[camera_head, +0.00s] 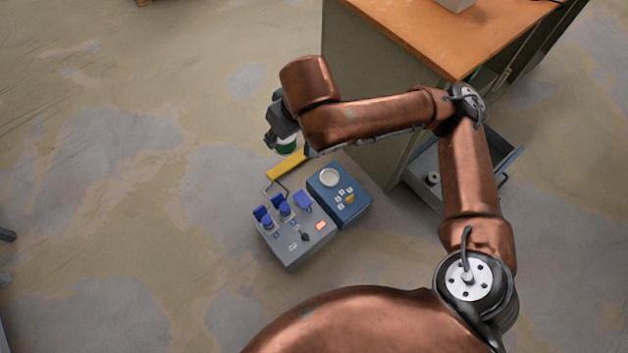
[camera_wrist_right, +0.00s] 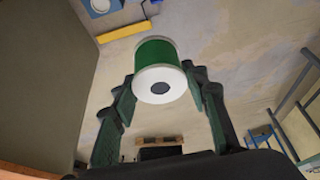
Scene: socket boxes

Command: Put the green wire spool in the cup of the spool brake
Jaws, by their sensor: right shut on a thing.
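My right gripper (camera_head: 283,137) is shut on the green wire spool (camera_head: 287,146) and holds it above the floor. In the right wrist view, the spool (camera_wrist_right: 156,52) has a green middle and pale flanges with a dark centre hole, and sits between the fingers (camera_wrist_right: 160,85). A blue box (camera_head: 351,208) with a round pale cup (camera_head: 330,177) on top, apparently the spool brake, stands below and right of the gripper. The cup looks empty. It also shows at the upper left of the right wrist view (camera_wrist_right: 99,6). My left gripper is not in view.
A grey box (camera_head: 297,240) with blue socket covers stands against the blue box's left. A yellow bar (camera_head: 286,165) lies behind them. A cabinet with an orange top (camera_head: 440,30) and an open drawer (camera_head: 420,178) stands to the right.

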